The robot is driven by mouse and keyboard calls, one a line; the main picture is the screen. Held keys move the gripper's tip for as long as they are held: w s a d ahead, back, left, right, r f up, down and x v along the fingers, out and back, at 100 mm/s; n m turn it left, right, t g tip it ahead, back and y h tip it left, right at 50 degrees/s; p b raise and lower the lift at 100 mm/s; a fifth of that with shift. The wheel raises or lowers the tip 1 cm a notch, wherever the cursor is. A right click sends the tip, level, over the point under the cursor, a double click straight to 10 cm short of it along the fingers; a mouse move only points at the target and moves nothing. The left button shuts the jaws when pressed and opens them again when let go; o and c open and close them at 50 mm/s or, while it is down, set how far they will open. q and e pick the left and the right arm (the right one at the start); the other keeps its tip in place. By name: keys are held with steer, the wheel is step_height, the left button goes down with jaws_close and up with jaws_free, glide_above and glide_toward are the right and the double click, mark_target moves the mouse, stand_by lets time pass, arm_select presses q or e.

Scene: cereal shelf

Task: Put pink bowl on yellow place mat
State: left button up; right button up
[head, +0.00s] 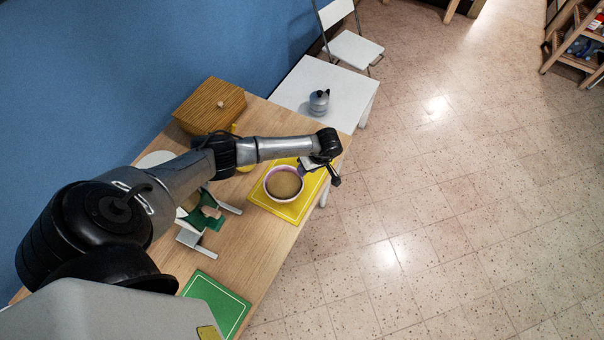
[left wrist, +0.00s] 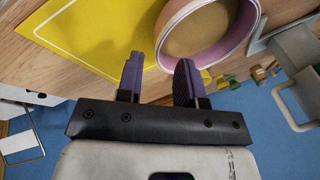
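The pink bowl (head: 284,184), with a tan inside, stands upright over the yellow place mat (head: 290,212) in the head view. In the left wrist view, the bowl (left wrist: 212,25) is at the top, near an edge of the yellow mat (left wrist: 85,35); its full footprint on the mat is hidden. My left gripper (head: 313,166) is just beside the bowl on its right in the head view. Its two purple fingers (left wrist: 158,78) are apart in the wrist view, with nothing seen between them. I cannot tell whether a finger touches the bowl's rim. My right gripper is not in view.
A green mat (head: 215,303) lies at the table's near end. A wooden box (head: 209,105) stands at the far end. A white side table (head: 335,92) beyond holds a moka pot (head: 319,101). My left arm hides part of the wooden table. Floor at the right is clear.

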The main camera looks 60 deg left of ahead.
arm_select(q)
steer(key=shift+v, duration=2.15)
